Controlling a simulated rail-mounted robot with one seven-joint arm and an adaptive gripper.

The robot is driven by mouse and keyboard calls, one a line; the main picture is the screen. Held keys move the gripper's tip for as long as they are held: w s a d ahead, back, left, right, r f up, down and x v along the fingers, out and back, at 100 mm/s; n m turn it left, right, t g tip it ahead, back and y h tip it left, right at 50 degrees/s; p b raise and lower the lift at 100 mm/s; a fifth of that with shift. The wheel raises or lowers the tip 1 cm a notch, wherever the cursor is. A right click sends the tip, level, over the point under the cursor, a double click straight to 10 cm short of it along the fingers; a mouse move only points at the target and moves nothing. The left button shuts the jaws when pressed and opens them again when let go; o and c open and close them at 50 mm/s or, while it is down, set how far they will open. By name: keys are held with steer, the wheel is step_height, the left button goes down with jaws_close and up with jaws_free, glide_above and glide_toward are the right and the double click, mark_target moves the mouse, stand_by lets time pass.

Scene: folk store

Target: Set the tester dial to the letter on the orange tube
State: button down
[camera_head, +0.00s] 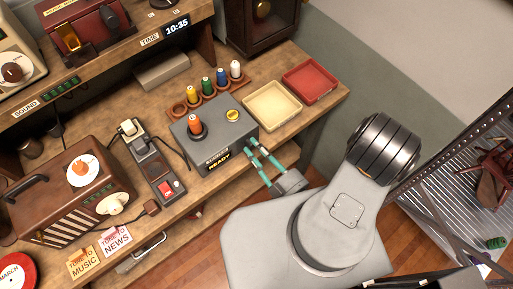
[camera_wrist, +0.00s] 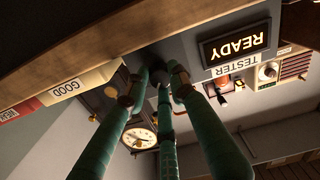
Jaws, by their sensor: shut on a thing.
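The grey tester (camera_head: 231,136) stands on the workbench, with a lit READY display (camera_head: 219,159) on its front. The orange tube (camera_head: 194,122) stands upright in a dark socket on top of it. I cannot read a letter on the tube. My gripper (camera_head: 254,149) is at the right part of the tester's front, its green fingers pointing into it. In the wrist view the fingers (camera_wrist: 163,78) close around a small dark dial (camera_wrist: 161,76) on the grey front, beside the READY display (camera_wrist: 236,44), which appears upside down. The fingers hide most of the dial, and its setting is not readable.
A wooden rack (camera_head: 180,109) with yellow, green, blue and white tubes stands behind the tester. A cream tray (camera_head: 272,125) and a red tray (camera_head: 333,91) lie to its right. A power strip (camera_head: 155,167) and a wooden radio (camera_head: 121,171) stand left. The bench edge passes below my gripper.

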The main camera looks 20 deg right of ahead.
steer(key=n, duration=0.4)
steer(key=shift+d+f+p, duration=0.1)
steer(key=shift+p, duration=0.3)
steer(key=shift+n+p, duration=0.35)
steer(key=shift+n, duration=1.35)
steer(key=c, duration=1.5)
jaws_free()
steer(key=shift+o, duration=0.2)
steer(key=v, duration=1.2)
steer(key=shift+w, duration=0.1)
